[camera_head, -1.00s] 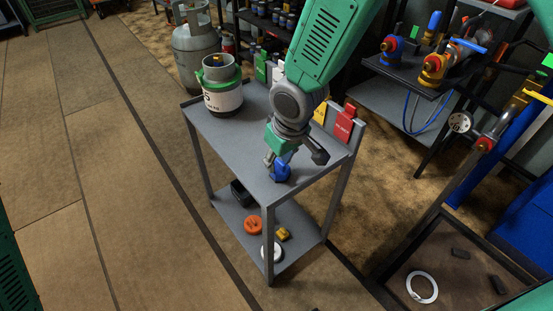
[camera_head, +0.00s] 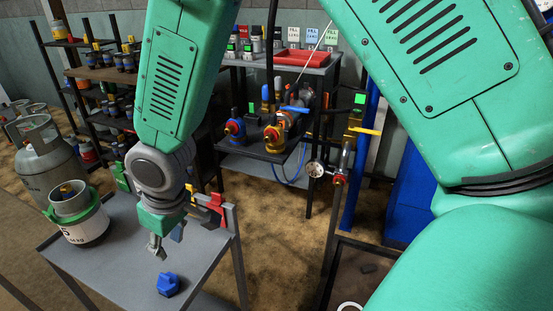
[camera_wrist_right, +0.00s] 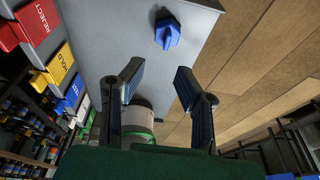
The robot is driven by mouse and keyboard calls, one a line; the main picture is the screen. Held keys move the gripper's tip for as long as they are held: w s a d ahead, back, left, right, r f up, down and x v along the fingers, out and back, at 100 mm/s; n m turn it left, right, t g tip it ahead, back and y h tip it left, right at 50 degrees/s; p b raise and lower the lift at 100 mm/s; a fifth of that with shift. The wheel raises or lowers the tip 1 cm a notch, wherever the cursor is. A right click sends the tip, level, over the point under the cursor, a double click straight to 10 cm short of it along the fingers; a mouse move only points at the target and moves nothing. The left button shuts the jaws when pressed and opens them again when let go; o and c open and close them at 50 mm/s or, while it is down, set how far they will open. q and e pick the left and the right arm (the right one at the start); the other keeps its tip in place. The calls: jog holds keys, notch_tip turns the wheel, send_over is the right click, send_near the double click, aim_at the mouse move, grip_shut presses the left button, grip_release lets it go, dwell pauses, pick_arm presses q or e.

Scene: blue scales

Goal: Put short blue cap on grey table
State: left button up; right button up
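The short blue cap (camera_head: 167,284) rests on the top of the grey table (camera_head: 125,268), near its front right part. In the right wrist view the blue cap (camera_wrist_right: 168,36) lies on the table top near its edge, beyond the fingertips. My right gripper (camera_head: 158,248) is above the table, behind the cap and apart from it. In the right wrist view my right gripper (camera_wrist_right: 158,77) has its two fingers spread, with nothing held between them. My left gripper is not in view.
A small grey and white canister (camera_head: 88,230) with a green collar stands at the table's left end. Coloured tags, including a red one (camera_wrist_right: 38,20) reading REJECT, line one table edge. A bench with valves (camera_head: 262,148) stands behind. The table's middle is clear.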

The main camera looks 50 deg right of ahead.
jog(key=s+d+f+m+g, duration=0.1)
jog(key=s+d+f, duration=0.1)
jog(key=s+f, duration=0.55)
jog(key=s+d+f+m+g, duration=0.1)
jog(key=s+d+f, duration=0.2)
jog(key=s+f, duration=0.45)
jog(key=s+d+f+m+h, duration=0.1)
jog(key=s+d+f, duration=0.65)
jog(key=s, duration=0.25)
pick_arm(q)
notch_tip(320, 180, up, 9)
jog(key=p, duration=0.9)
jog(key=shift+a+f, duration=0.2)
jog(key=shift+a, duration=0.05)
pick_arm(e)
notch_tip(320, 180, up, 9)
jog(key=shift+w+a, duration=0.2)
jog(key=shift+a, duration=0.2)
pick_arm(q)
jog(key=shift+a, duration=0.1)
pick_arm(e)
jog(key=shift+a, duration=0.1)
